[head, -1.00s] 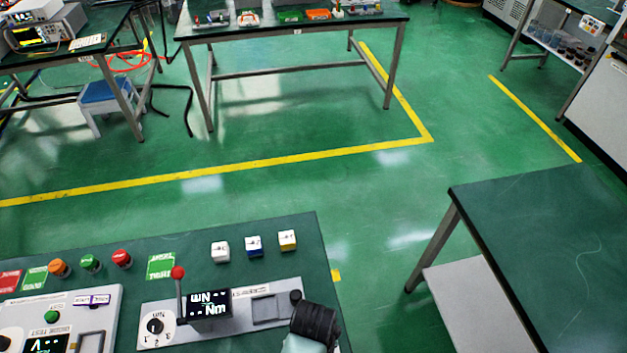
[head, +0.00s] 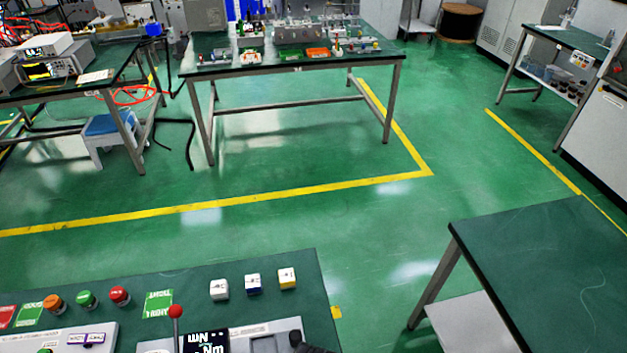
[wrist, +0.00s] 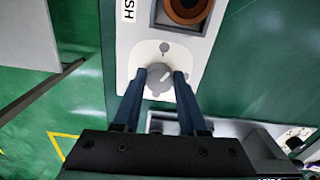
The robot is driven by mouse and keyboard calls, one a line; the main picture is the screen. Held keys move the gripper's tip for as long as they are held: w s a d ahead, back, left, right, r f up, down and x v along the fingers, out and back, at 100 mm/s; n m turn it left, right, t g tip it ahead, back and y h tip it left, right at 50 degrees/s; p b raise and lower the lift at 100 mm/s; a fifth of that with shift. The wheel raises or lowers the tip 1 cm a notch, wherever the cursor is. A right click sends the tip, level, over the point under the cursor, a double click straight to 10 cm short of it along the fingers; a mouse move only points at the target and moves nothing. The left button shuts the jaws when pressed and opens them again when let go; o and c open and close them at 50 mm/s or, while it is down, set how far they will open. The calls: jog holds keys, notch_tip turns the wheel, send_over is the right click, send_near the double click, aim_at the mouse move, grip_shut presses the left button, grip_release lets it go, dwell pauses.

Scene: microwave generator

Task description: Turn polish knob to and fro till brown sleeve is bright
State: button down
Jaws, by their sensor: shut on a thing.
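The polish knob (wrist: 161,79) is a round grey knob with a pale pointer line on a white plate in the wrist view. My gripper (wrist: 159,75) has one dark blue finger on each side of it and is shut on it. The brown sleeve (wrist: 187,8) sits in a dark square frame just beyond the knob, cut off by the top edge. Its visible part looks dull reddish brown around a dark centre. The end of a label reading "SH" (wrist: 128,9) shows at upper left. I cannot make out the knob or sleeve in the head view.
In the head view, a green bench (head: 235,270) holds a unit with a display (head: 207,342), a red-tipped lever (head: 176,312), several coloured buttons and small cubes. Another green table (head: 545,255) stands at right. Open green floor lies beyond.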

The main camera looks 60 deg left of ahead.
jog(key=m+p, duration=0.3)
jog(key=m, duration=0.2)
jog(key=shift+r+m, duration=0.15)
jog(key=shift+m, duration=0.25)
jog(key=m+p, duration=0.2)
jog(key=m, duration=0.4)
jog(key=shift+a, duration=0.1)
dwell(0.3)
jog(key=shift+c, duration=2.2)
grip_release()
jog(key=shift+s, duration=0.1)
notch_tip(320, 180, up, 13)
